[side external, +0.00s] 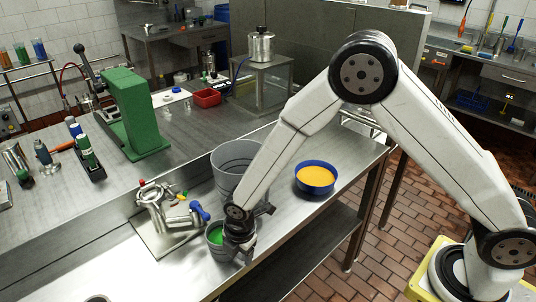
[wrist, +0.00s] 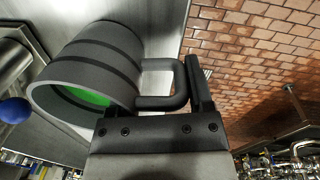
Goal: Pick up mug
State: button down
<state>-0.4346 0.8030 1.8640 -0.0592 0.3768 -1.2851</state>
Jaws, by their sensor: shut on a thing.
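The mug (side external: 217,240) is dark grey with darker bands and holds something green. It is at the front edge of the steel bench in the side external view. In the wrist view the mug (wrist: 92,75) fills the left side, its open rim toward the lower left and its handle (wrist: 160,84) toward my gripper. My gripper (side external: 241,232) is on the right side of the mug, shut on the handle. In the wrist view a dark finger (wrist: 199,84) lies along the handle; the other finger is not clearly visible. I cannot tell whether the mug touches the bench.
A large grey bucket (side external: 238,160) stands close behind my gripper. A blue bowl with orange contents (side external: 316,187) is to the right. A metal valve fixture with a blue knob (side external: 170,215) is close left. Bare bench (side external: 110,265) lies further left.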

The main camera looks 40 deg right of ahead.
jog(key=shift+r, duration=0.15)
jog(key=shift+r, duration=0.75)
jog(key=s+d+r, duration=0.2)
jog(key=s+r, duration=0.3)
jog(key=s, duration=0.1)
jog(key=s+d+r, duration=0.2)
jog(key=s+r, duration=0.4)
jog(key=s, duration=0.1)
jog(key=shift+d, duration=0.35)
jog(key=shift+s+r, duration=0.1)
jog(key=shift+s, duration=0.05)
